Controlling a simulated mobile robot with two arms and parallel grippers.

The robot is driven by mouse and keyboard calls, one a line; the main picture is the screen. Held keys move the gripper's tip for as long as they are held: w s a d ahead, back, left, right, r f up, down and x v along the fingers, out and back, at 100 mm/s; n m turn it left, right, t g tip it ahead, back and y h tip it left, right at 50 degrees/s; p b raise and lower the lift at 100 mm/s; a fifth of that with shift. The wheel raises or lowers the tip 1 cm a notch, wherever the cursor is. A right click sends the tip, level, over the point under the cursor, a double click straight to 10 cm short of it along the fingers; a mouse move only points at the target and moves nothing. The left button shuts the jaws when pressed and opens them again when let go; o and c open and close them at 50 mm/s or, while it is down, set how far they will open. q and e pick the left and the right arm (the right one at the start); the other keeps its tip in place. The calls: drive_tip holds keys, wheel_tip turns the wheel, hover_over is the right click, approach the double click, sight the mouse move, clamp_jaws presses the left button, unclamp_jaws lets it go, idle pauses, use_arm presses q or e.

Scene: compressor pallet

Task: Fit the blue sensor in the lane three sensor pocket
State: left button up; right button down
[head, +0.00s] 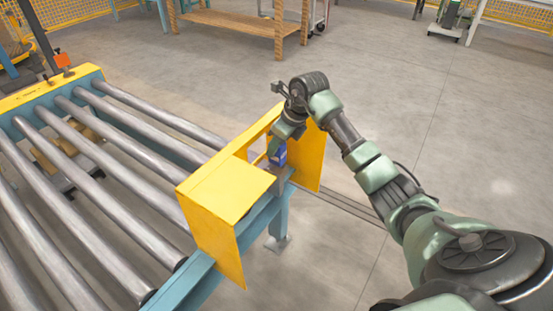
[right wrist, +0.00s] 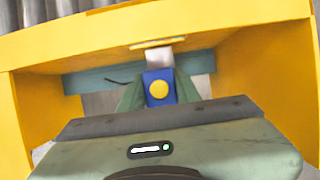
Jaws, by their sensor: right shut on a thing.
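The blue sensor (head: 278,153) is between the fingers of my right gripper (head: 281,146), inside the opening of a yellow guard (head: 228,190) at the conveyor's end. In the right wrist view the sensor (right wrist: 151,87) shows a yellow round face, with a green finger on each side. The gripper (right wrist: 159,94) is shut on it. A pale grey block (right wrist: 165,58) meets the sensor's end, near a yellow-rimmed part of the guard. I cannot tell whether the sensor sits inside a pocket. No lane number can be read. My left gripper is out of view.
The roller conveyor (head: 100,185) fills the left side, with a blue frame. The guard's yellow walls stand close around my right gripper on both sides. A wooden bench (head: 245,22) stands at the back.

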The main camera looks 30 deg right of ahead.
sight(277, 158)
wheel_tip(277, 158, down, 4)
drive_tip(key=shift+s+f+b, duration=0.1)
drive_tip(key=shift+b, duration=0.3)
drive_tip(key=shift+f, duration=0.3)
drive_tip(key=c, duration=1)
unclamp_jaws()
drive_tip(key=shift+r, duration=0.1)
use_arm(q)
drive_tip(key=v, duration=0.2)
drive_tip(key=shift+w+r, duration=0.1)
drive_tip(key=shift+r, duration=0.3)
use_arm(e)
drive_tip(key=shift+d+r, duration=0.1)
drive_tip(key=shift+r, duration=0.4)
use_arm(q)
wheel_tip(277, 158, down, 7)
drive_tip(key=p, duration=0.2)
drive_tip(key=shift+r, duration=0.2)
use_arm(e)
drive_tip(key=v, duration=1.1)
drive_tip(key=shift+s+r, duration=0.1)
drive_tip(key=shift+s, duration=0.1)
